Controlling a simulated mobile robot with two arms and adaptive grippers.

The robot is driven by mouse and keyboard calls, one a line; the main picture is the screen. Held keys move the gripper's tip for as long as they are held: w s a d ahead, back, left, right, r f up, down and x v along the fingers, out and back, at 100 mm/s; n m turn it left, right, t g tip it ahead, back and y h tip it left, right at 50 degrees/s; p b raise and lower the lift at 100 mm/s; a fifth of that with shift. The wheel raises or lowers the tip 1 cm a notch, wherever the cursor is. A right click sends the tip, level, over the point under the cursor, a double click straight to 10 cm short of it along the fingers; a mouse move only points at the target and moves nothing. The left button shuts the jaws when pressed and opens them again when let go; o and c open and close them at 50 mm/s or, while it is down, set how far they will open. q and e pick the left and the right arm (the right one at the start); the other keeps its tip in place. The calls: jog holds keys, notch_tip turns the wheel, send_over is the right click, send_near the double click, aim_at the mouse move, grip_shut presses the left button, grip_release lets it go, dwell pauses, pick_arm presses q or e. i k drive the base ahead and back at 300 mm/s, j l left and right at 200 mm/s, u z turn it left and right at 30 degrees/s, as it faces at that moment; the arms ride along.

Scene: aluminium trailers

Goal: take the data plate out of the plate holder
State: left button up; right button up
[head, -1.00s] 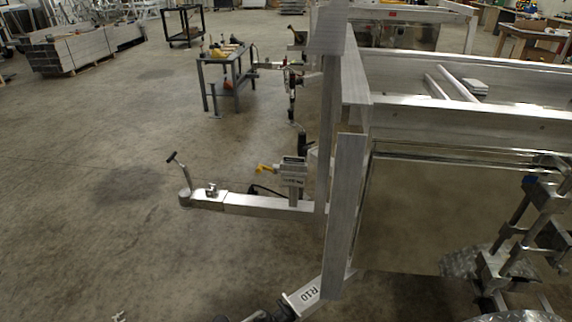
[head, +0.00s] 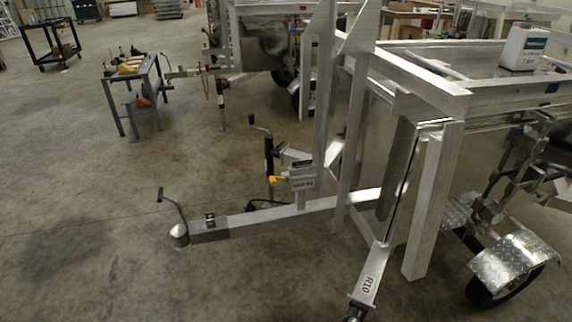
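A small pale plate with dark lettering (head: 302,184) shows on the post above the drawbar (head: 265,219) of the near trailer. Its lettering is too small to read. A dark label strip (head: 302,163) sits just above it. I cannot tell which of these is the data plate, or make out the plate holder clearly. A yellow part (head: 279,179) is beside the lettered plate, on its left. Neither of my grippers shows in the head view.
An aluminium trailer frame (head: 430,205) and a bar marked R10 (head: 371,284) stand at centre right. A wheel fender (head: 507,262) is at lower right. A grey workbench (head: 140,92) stands at upper left. A white canister (head: 523,47) is on the trailer. Floor at left is clear.

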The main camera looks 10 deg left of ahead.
aim_at(306, 162)
jog(key=i+j+z, duration=0.1)
jog(key=i+j, duration=0.35)
jog(key=j, duration=0.2)
jog(key=i+j+z, duration=0.15)
jog(key=j, duration=0.2)
jog(key=i+j+z, duration=0.1)
jog(key=i+j, duration=0.3)
jog(key=j, duration=0.35)
jog(key=i+l+z, duration=0.05)
